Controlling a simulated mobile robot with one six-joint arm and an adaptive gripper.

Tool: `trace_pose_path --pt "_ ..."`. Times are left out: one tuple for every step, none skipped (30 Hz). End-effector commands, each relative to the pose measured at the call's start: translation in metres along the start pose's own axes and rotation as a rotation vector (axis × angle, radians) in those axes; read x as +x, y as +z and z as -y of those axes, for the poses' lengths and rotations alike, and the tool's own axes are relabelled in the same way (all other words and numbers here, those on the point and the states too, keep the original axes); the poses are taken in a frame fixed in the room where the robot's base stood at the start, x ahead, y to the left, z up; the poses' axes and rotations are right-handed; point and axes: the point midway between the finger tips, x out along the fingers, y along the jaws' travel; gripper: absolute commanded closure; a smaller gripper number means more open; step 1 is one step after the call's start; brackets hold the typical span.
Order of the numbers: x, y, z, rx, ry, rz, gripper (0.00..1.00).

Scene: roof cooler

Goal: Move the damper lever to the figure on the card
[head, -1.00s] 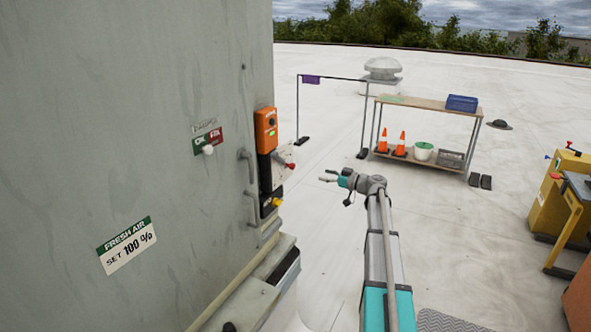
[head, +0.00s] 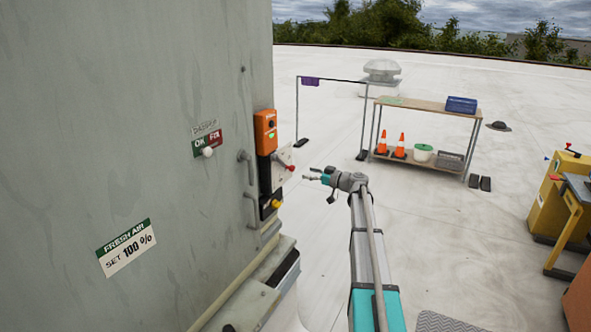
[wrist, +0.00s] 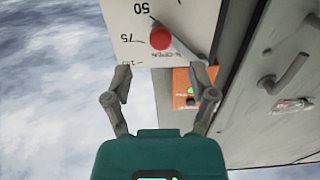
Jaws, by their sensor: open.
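The card (head: 126,248) on the grey cabinet reads "FRESH AIR SET 100 %". The damper lever has a red knob (wrist: 160,38) and a grey bar. It stands before a white scale plate (wrist: 128,22) marked 50, 75, 100 and "% OPEN". The knob appears near the 75 mark; its exact reading is unclear from this angle. In the head view the red knob (head: 291,168) sticks out from the cabinet's right side. My gripper (wrist: 163,80) is open and empty, its fingers pointing at the plate, with the knob beyond and between them, apart from both. It also shows in the head view (head: 308,174).
An orange box (head: 265,131) and door handles (head: 250,209) sit beside the plate on the cabinet. A yellow knob (head: 276,203) is below the lever. A ledge (head: 250,300) juts out lower down.

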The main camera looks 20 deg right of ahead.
Motion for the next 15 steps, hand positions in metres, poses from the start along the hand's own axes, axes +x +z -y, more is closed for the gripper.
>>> trace_pose_path --pt "0.009 0.0 -0.001 0.0 -0.002 0.0 0.26" --pt "0.014 0.0 -0.001 0.0 -0.002 0.0 0.26" --pt "0.021 0.0 -0.001 0.0 -0.002 0.0 0.26" --pt "0.025 0.0 -0.001 0.0 -0.002 0.0 0.26" --pt "0.03 0.0 -0.001 0.0 -0.002 0.0 0.26" --pt "0.036 0.0 -0.001 0.0 -0.002 0.0 0.26" --pt "0.04 0.0 -0.001 0.0 -0.002 0.0 0.26" --pt "0.045 0.0 -0.001 0.0 -0.002 0.0 0.26" --pt "0.05 0.0 -0.001 0.0 -0.001 0.0 0.26" --pt "0.054 0.0 -0.001 0.0 -0.001 0.0 0.26" --pt "0.057 0.0 -0.001 0.0 -0.001 0.0 0.26" --pt "0.061 0.0 -0.001 0.0 -0.001 0.0 0.26" --pt "0.064 0.0 -0.001 0.0 -0.001 0.0 0.26" --pt "0.066 0.0 -0.001 0.0 -0.001 0.0 0.26" --pt "0.069 0.0 0.0 0.0 -0.001 0.0 0.26"
